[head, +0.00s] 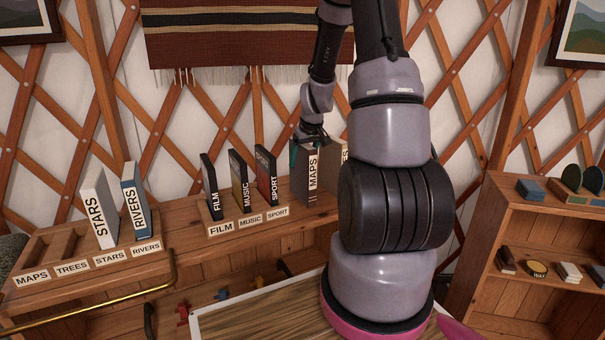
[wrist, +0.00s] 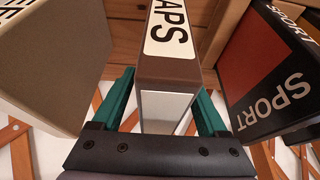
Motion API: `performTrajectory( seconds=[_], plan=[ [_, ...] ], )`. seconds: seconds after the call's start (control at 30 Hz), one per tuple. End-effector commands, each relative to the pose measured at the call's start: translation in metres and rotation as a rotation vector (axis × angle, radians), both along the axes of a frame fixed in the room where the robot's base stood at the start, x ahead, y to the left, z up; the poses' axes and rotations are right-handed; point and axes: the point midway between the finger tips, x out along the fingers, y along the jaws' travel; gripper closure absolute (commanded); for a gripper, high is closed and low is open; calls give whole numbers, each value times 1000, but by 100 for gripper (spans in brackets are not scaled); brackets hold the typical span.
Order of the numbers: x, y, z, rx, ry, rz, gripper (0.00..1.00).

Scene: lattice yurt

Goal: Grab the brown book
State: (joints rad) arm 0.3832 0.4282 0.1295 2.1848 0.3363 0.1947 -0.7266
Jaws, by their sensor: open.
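The brown book with a white MAPS label (head: 311,182) stands upright on the wooden shelf, right of the SPORT book. My gripper (head: 309,145) is over its top edge, pointing down. In the wrist view the brown book (wrist: 168,72) lies between the two green fingers of my gripper (wrist: 165,105), one on each side. The fingers are open, and small gaps show beside the book, so they do not appear closed on it. Its lower part is out of the wrist view.
The SPORT book (head: 266,176) and a beige book (wrist: 48,60) stand close on either side. FILM (head: 209,187) and MUSIC (head: 239,181) books are further left. A labelled rack (head: 75,275) at the left holds STARS (head: 100,209) and RIVERS (head: 135,202), with empty slots.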

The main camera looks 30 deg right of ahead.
Motion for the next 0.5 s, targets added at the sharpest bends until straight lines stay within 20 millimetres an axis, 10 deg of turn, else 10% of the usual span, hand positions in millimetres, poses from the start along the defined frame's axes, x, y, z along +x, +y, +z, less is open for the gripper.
performTrajectory(
  seconds=[0.5],
  plan=[
    [0, 0, -4, 0, 1, 0, 24]
  ],
)
